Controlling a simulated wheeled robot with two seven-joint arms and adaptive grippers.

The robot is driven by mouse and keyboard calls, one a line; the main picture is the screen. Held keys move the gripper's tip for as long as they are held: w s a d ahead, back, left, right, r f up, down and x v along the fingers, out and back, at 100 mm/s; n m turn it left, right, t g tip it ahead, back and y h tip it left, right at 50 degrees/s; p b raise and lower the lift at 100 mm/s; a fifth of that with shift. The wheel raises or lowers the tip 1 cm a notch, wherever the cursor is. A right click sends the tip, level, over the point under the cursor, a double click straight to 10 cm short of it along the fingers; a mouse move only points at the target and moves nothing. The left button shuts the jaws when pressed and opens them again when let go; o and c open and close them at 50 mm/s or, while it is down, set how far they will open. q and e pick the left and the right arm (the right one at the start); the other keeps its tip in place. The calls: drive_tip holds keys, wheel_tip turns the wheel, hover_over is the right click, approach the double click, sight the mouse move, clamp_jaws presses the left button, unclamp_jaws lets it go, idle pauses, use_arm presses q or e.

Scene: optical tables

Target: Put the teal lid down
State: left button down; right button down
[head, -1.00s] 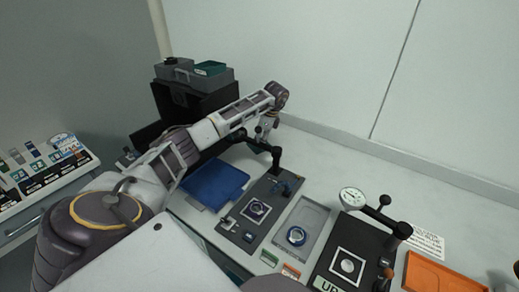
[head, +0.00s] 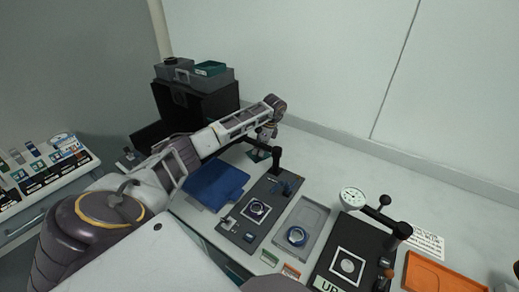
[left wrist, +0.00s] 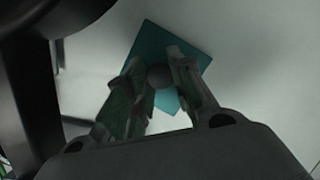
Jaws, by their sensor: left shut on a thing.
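The teal lid (left wrist: 172,42) is a flat square plate with a dark round knob (left wrist: 159,76), seen in the left wrist view. My left gripper (left wrist: 158,82) is shut on the knob, one finger on each side, with the plate beyond the fingertips. In the head view the lid (head: 258,156) shows as a small dark teal patch below my left gripper (head: 267,134), behind the blue tray and near a black post. Whether the lid touches the table is hard to tell. My right gripper is not in view.
A blue tray (head: 212,186), a dark fixture plate (head: 241,236), a grey tray (head: 311,214) with a blue ring and a dial gauge (head: 353,198) stand nearby. An orange tray (head: 440,274) is at the right. A black cabinet (head: 192,106) stands at the back left. Table beyond the grey tray is clear.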

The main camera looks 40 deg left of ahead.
sight(265, 154)
use_arm(q)
drive_tip(key=shift+f, duration=0.1)
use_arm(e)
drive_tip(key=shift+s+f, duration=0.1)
use_arm(q)
drive_tip(key=c, duration=1.5)
unclamp_jaws()
drive_tip(key=o, duration=0.3)
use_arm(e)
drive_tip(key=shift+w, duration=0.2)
use_arm(q)
drive_tip(key=shift+d+r, duration=0.1)
drive_tip(key=shift+r, duration=0.45)
drive_tip(key=v, duration=1.1)
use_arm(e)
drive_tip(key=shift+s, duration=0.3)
use_arm(q)
drive_tip(key=shift+w, duration=0.1)
